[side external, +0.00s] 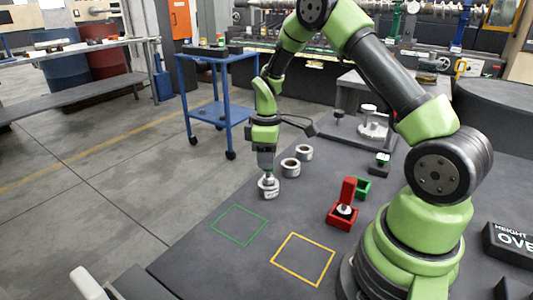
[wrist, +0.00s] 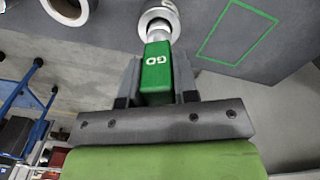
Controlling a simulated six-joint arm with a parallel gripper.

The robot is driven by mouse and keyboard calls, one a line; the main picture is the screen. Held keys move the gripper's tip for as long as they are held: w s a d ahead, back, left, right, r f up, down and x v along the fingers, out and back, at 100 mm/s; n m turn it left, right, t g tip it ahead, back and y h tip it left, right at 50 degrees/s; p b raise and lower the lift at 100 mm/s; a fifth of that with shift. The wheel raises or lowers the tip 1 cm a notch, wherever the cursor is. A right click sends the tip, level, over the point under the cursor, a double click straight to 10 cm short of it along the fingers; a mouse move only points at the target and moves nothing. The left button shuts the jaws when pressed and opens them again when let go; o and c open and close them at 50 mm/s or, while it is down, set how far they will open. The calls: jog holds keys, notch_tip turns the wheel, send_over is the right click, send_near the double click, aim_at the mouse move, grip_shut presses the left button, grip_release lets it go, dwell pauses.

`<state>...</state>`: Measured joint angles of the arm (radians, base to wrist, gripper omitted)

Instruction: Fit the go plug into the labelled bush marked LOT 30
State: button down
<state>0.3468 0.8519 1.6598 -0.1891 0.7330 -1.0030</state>
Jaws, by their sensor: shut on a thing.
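My gripper (side external: 266,168) points down over the nearest of three grey ring-shaped bushes on the dark table. In the wrist view its fingers (wrist: 157,84) are shut on the green handle of the go plug (wrist: 156,70), marked GO. The plug's silver end meets the nearest bush (side external: 268,191), also in the wrist view (wrist: 171,14). I cannot tell whether the end is in the bore or just over it. A second bush (side external: 290,168) and a third bush (side external: 304,153) stand behind in a row. No lot marking is readable.
A green outline (side external: 238,225) and a yellow outline (side external: 303,260) mark bare table in front. A red open box (side external: 341,217) and a green box (side external: 363,187) stand to the right. A small green-topped item (side external: 382,160) and a metal stand (side external: 373,125) are farther back.

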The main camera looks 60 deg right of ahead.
jog(key=shift+f, duration=1.05)
jog(key=c, duration=0.8)
grip_release()
notch_tip(320, 180, up, 9)
jog(key=shift+r, duration=0.45)
